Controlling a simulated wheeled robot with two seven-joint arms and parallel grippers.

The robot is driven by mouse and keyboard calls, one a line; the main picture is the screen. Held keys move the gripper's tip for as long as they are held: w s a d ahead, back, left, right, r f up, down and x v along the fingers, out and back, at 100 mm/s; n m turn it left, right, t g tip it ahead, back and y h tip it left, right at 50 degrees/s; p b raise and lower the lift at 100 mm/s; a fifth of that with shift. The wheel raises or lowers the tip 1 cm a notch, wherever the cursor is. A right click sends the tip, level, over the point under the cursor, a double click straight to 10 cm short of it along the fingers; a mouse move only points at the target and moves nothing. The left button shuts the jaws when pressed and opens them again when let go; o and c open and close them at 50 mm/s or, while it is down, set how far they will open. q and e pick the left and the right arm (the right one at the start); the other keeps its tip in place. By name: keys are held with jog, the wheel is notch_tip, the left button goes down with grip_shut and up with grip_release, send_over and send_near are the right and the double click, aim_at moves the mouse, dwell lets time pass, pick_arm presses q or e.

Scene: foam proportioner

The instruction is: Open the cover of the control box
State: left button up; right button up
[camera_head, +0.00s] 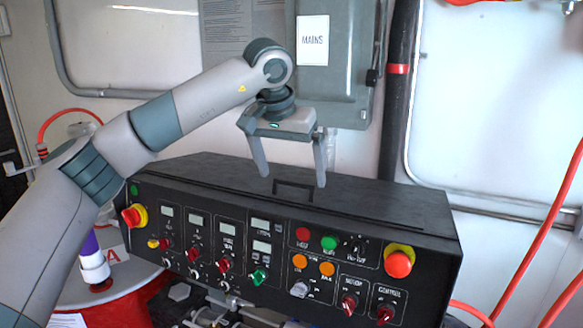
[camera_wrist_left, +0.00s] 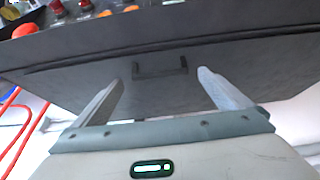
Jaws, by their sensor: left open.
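The control box (camera_head: 370,212) is a long black box with a sloped front panel of knobs, buttons and small displays. Its dark cover shows on top, lying shut, with a black bar handle (camera_head: 293,187) near the front edge. My left gripper (camera_head: 294,184) is open, fingers pointing down above the cover by the handle. In the left wrist view the handle (camera_wrist_left: 160,68) lies beyond and between the two open fingertips (camera_wrist_left: 158,75), and nothing is held. Whether the fingers touch the cover cannot be told. My right gripper is in neither view.
A grey cabinet marked MAINS (camera_head: 338,60) stands on the wall behind the box, close behind my left wrist. A dark vertical pipe (camera_head: 397,110) runs beside it. Red hoses (camera_head: 535,255) hang at right. Red emergency knobs (camera_head: 398,263) stick out of the panel.

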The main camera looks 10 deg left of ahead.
pick_arm(q)
jog(key=shift+w+d+f, duration=0.1)
jog(key=shift+w+f, duration=0.15)
jog(key=shift+f, duration=0.35)
jog(key=shift+c, duration=0.4)
